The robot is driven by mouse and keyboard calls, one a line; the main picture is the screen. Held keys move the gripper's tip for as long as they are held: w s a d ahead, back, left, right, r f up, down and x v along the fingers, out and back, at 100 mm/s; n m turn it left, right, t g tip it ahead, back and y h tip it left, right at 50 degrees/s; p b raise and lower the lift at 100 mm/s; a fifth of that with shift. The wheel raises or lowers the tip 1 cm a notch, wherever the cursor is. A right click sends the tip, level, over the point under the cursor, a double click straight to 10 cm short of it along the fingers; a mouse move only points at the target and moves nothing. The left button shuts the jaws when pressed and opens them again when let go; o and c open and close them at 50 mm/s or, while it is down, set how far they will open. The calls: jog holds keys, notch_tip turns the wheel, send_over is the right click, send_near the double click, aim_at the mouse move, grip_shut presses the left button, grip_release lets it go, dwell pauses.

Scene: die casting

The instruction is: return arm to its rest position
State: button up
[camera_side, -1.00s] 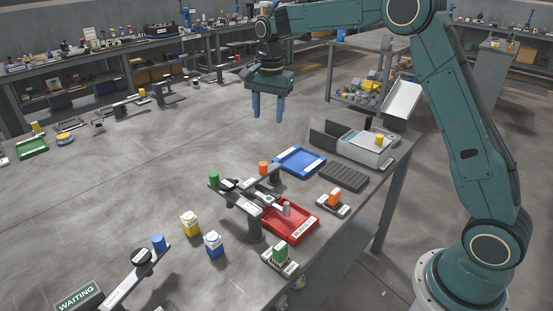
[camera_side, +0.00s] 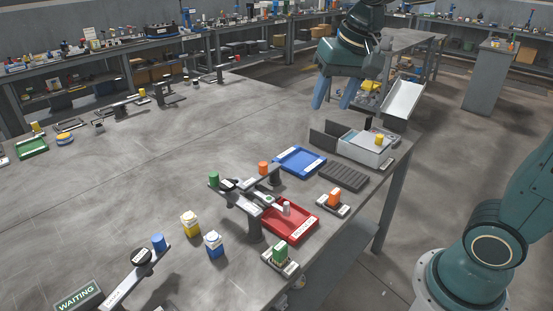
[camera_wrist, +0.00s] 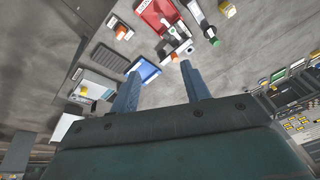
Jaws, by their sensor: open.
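My gripper (camera_side: 333,98) is open and empty, high above the back right part of the bench in the side view. Its two blue fingers point down and slightly left, and nothing is between them. In the wrist view the spread fingers (camera_wrist: 158,85) reach toward the bench from above. My arm leaves the top edge of the side view, and its lower part stands at the right.
Below are a blue tray (camera_side: 300,161), a red tray (camera_side: 290,222), a grey box (camera_side: 366,148), a dark ribbed block (camera_side: 343,177) and a branching rail stand (camera_side: 254,225). A green tray (camera_side: 31,147) lies far left. The middle of the bench is clear.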

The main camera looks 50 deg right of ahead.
jog(key=s+f+n+t, duration=0.1)
jog(key=s+f+n, duration=0.1)
jog(key=s, duration=0.5)
jog(key=s+a+f+n+t, duration=0.1)
jog(key=s+n, duration=0.3)
jog(key=s, duration=0.4)
jog(key=shift+s+a+f, duration=0.15)
jog(key=shift+a+f, duration=0.05)
jog(key=shift+f, duration=0.6)
